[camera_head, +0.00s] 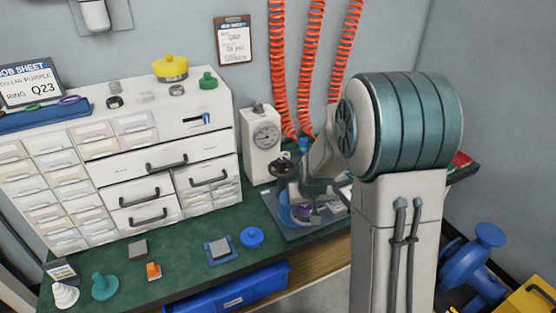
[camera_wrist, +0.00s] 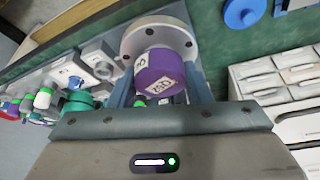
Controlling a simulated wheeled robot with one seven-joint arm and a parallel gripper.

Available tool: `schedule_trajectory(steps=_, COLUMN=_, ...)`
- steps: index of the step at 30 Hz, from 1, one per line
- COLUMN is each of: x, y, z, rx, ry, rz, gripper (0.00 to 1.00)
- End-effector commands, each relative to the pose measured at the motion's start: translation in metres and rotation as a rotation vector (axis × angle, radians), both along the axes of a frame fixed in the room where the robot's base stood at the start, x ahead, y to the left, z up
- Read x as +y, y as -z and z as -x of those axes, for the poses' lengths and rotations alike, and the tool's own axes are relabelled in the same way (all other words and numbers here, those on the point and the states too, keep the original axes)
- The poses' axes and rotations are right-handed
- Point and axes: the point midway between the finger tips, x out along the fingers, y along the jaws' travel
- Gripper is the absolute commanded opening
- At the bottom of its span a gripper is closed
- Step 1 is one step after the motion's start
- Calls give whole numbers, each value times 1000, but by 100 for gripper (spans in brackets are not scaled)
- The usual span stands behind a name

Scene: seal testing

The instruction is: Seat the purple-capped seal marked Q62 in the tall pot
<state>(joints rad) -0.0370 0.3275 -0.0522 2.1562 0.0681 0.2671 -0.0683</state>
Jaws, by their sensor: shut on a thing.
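A purple-capped seal (camera_wrist: 162,72) is between the two fingers of my gripper (camera_wrist: 160,85) in the wrist view. White labels on the cap are turned and hard to read, perhaps Q62. Right beyond the cap is a round pale grey metal flange (camera_wrist: 180,36) with bolt holes; I cannot tell whether it belongs to the seal or to a pot below. In the head view my gripper (camera_head: 303,203) is low over the right end of the green bench, with a bit of purple (camera_head: 303,211) at it. The tall pot cannot be made out clearly there.
A white drawer cabinet (camera_head: 165,170) stands at the left back of the green bench (camera_head: 185,262). A gauge box (camera_head: 263,143) stands behind my gripper. A blue knobbed cap (camera_head: 251,237), a teal one (camera_head: 104,287) and an orange piece (camera_head: 153,271) lie in front. Red coiled hoses (camera_head: 311,65) hang behind.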

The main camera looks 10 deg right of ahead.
Motion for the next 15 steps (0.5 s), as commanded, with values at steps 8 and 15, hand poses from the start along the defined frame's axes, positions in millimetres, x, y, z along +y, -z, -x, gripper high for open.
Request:
schedule_trajectory(steps=8, x=5, y=-37, z=-83, rx=-1, ry=-29, rz=0, gripper=7)
schedule_trajectory(steps=15, x=7, y=-40, z=-118, rx=-2, ry=-43, rz=0, gripper=7)
